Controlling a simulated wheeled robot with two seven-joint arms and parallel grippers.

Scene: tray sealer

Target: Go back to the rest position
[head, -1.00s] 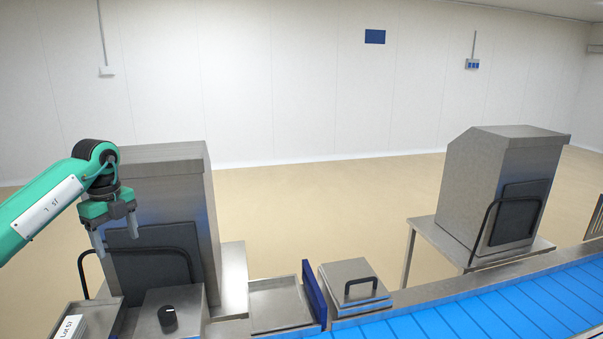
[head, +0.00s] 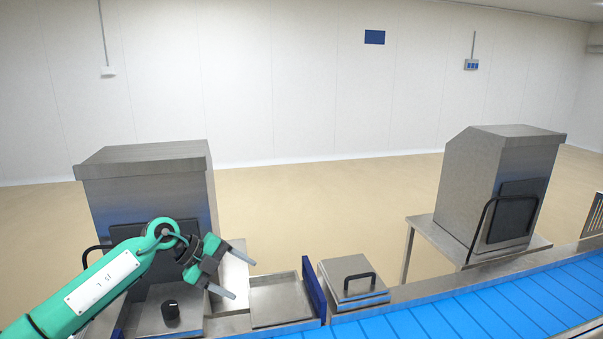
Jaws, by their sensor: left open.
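My left gripper (head: 238,273) is at the end of the green arm that comes in from the left. Its two grey fingers are apart and nothing is between them. It hangs in front of the left steel machine (head: 150,175), over the area between the black-knobbed steel box (head: 155,318) and the shallow steel tray (head: 281,303). The fingers point right. My right gripper does not show.
A blue upright panel (head: 314,289) stands between the tray and a steel lid with a black handle (head: 354,280). A blue conveyor (head: 480,305) runs along the lower right. A second steel machine (head: 495,185) stands on a table behind it.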

